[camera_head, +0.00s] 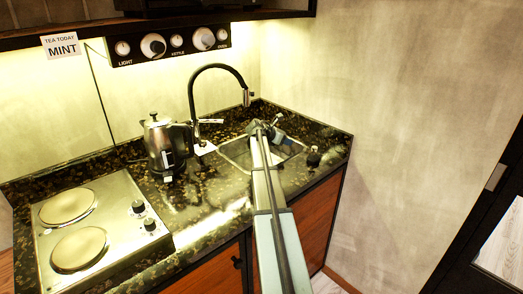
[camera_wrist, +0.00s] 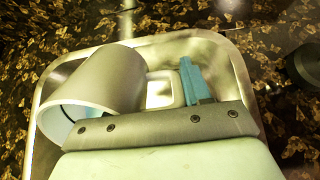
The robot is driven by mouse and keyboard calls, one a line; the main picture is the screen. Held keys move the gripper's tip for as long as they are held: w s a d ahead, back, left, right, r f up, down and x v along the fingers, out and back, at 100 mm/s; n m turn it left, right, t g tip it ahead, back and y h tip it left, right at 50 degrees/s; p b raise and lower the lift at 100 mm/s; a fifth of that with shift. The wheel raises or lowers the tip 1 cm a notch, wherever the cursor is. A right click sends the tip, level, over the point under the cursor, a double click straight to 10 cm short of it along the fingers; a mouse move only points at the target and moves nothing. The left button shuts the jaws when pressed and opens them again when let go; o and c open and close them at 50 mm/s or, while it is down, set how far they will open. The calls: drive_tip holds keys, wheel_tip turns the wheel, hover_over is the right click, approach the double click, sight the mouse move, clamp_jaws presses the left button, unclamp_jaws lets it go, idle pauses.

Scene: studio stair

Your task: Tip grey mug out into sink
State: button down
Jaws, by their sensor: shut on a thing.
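The grey mug (camera_wrist: 108,78) is tipped onto its side over the sink in the wrist view, its open mouth facing the lower left. My gripper (camera_wrist: 140,90) is shut on it. One blue finger (camera_wrist: 195,80) stands to the right of the mug; a bit of blue shows at the mug's mouth. A pale rounded square shape (camera_wrist: 163,90) lies between mug and finger; I cannot tell if it is the handle. The sink (camera_wrist: 237,85) is a steel basin below. In the head view my gripper (camera_head: 264,127) is above the sink (camera_head: 236,153). The mug's contents do not show.
A black tap (camera_head: 218,68) arches behind the sink. A steel kettle (camera_head: 160,142) stands left of it on the dark speckled counter (camera_head: 205,190). A two-plate hob (camera_head: 100,225) is further left. A small black knob (camera_head: 314,157) sits right of the sink, near the wall.

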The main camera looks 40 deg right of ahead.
drive_tip(key=shift+a+r+h, duration=0.1)
drive_tip(key=shift+r+h, duration=0.35)
drive_tip(key=shift+h, duration=0.35)
drive_tip(key=shift+a+r+h, duration=0.1)
drive_tip(key=shift+r+h, duration=0.35)
drive_tip(key=shift+h, duration=0.35)
idle(1.1)
drive_tip(key=shift+a+r+h, duration=0.45)
drive_tip(key=shift+a+h, duration=0.3)
drive_tip(key=shift+h, duration=0.05)
idle(0.8)
drive_tip(key=shift+a+r+h, duration=0.25)
drive_tip(key=shift+r+h, duration=0.2)
drive_tip(key=shift+h, duration=0.45)
idle(0.6)
drive_tip(key=shift+d+f+y, duration=0.4)
drive_tip(key=shift+y, duration=0.35)
drive_tip(key=shift+d+f+y, duration=0.35)
drive_tip(key=shift+d+y, duration=0.05)
drive_tip(key=shift+y, duration=0.35)
